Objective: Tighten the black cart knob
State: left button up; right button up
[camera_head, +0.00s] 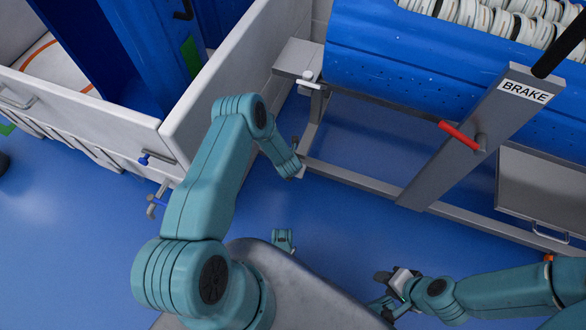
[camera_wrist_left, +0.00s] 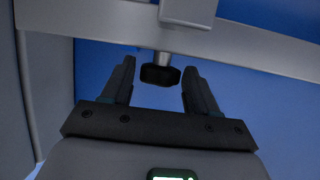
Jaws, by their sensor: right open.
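The black cart knob (camera_wrist_left: 160,75) shows in the left wrist view, on a short metal stem under a grey frame bar. My left gripper (camera_wrist_left: 157,66) is open, with one finger on each side of the knob and a visible gap on both sides. I cannot tell whether the knob is fully at fingertip depth. In the head view my left wrist is by the grey cart frame (camera_head: 355,178), and the knob cannot be made out there. My right gripper (camera_head: 385,290) is open and empty at the lower right, away from the cart.
A grey post labelled BRAKE (camera_head: 525,90) carries a red handle (camera_head: 459,136). A white handle (camera_head: 308,80) sits at the cart's left corner. A blue tub (camera_head: 400,75) fills the cart top. A white-walled carrier (camera_head: 215,80) stands close on the left. Blue floor (camera_head: 350,240) is open in front.

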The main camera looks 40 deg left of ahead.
pick_arm(q)
jog(key=c, duration=0.6)
jog(key=shift+w+d+f+y+b, duration=0.15)
jog(key=shift+d+y+b, duration=0.15)
jog(key=shift+y, duration=0.5)
jog(key=shift+d+f+m+g+y+b, duration=0.15)
jog(key=shift+m+y+b, duration=0.1)
jog(key=shift+y+b, duration=0.3)
jog(key=shift+d+f+m+g+y+b, duration=0.15)
jog(key=shift+m+y+b, duration=0.2)
jog(key=shift+y, duration=0.3)
jog(key=y+b, duration=0.1)
jog(key=b, duration=0.1)
jog(key=y+b, duration=0.2)
jog(key=shift+w+d+f+m+g+y, duration=0.1)
jog(key=shift+w+m+g+y, duration=0.05)
jog(key=shift+m+g+y, duration=0.2)
jog(key=shift+y+b, duration=0.85)
jog(key=shift+b, duration=0.3)
pick_arm(e)
jog(key=w+d+f+t, duration=0.1)
jog(key=w+f, duration=0.3)
jog(key=f, duration=0.4)
jog(key=shift+d+f+t, duration=0.2)
jog(key=shift+t, duration=0.1)
jog(key=shift+w, duration=0.1)
